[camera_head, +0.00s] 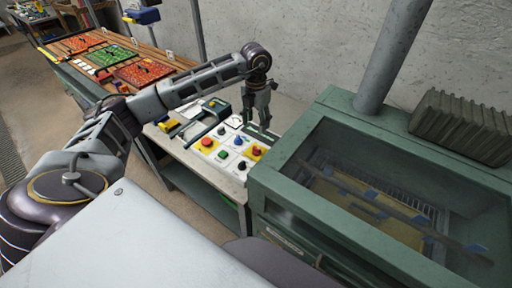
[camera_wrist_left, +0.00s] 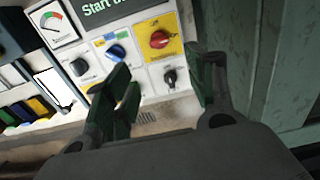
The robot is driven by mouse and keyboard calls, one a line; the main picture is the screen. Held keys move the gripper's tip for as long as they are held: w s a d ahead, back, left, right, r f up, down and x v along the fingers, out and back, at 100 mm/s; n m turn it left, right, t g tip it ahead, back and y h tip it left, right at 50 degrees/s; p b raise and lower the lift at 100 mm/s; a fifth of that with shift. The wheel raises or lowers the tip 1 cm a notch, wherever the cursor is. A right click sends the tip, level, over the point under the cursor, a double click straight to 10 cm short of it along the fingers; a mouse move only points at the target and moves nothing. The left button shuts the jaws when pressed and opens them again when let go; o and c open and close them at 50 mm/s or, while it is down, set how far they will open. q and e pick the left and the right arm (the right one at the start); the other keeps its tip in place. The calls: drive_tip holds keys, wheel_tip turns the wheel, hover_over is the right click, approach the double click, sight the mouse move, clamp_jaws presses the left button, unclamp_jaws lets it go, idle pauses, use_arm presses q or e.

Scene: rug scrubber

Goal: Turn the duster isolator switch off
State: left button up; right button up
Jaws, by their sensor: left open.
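A control panel (camera_head: 228,152) with knobs and buttons lies on a bench in the head view. A red rotary switch on a yellow plate (camera_head: 256,151) is at its right side, and it also shows in the left wrist view (camera_wrist_left: 159,39). Labels are too small to read, so I cannot confirm which control is the duster isolator. My left gripper (camera_head: 259,127) is open and empty above the panel's right part. In the left wrist view, its fingers (camera_wrist_left: 163,88) stand either side of a black knob (camera_wrist_left: 170,77), with the red switch just beyond. My right gripper is out of view.
A green glass-topped cabinet (camera_head: 330,135) stands close on the right.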

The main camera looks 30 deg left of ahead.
sight(256, 148)
use_arm(q)
wheel_tip(256, 148, down, 14)
drive_tip(key=shift+r+p, duration=0.15)
drive_tip(key=shift+p, duration=1.05)
drive_tip(key=shift+c, duration=0.2)
drive_tip(key=c, duration=1)
